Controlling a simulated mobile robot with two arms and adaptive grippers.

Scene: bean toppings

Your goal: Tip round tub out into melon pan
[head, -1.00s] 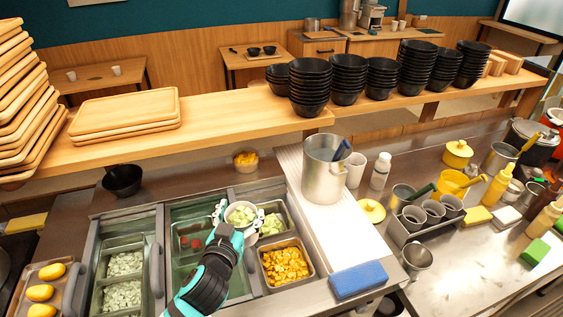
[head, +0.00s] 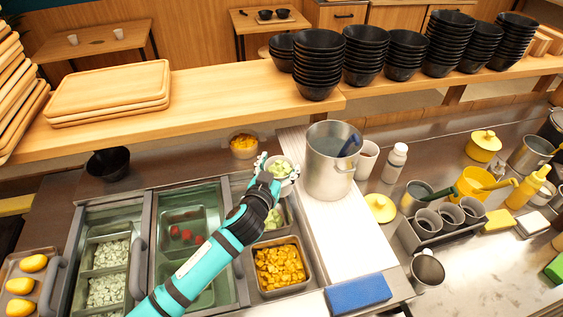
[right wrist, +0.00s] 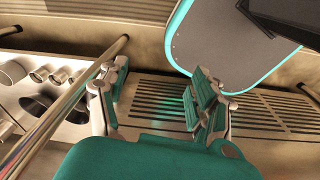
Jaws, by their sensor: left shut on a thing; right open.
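The round tub (head: 282,158) is small and pale and holds pale green melon pieces. My left gripper (head: 277,168) is shut on it, with a finger on each side. The tub is near the far end of the right pan column, its open top facing up; I cannot tell its exact tilt or height. The melon pan (head: 292,226), with green cubes in it, is nearer the camera, partly hidden by my left wrist. My right gripper (right wrist: 158,92) is open and empty in the right wrist view; it is not in the head view.
A pan of orange cubes (head: 282,285) sits in front of the melon pan. A tub of orange pieces (head: 243,153) stands behind the counter pans. A tall metal pot (head: 328,172) stands close right of the held tub. A blue sponge (head: 358,292) lies front right.

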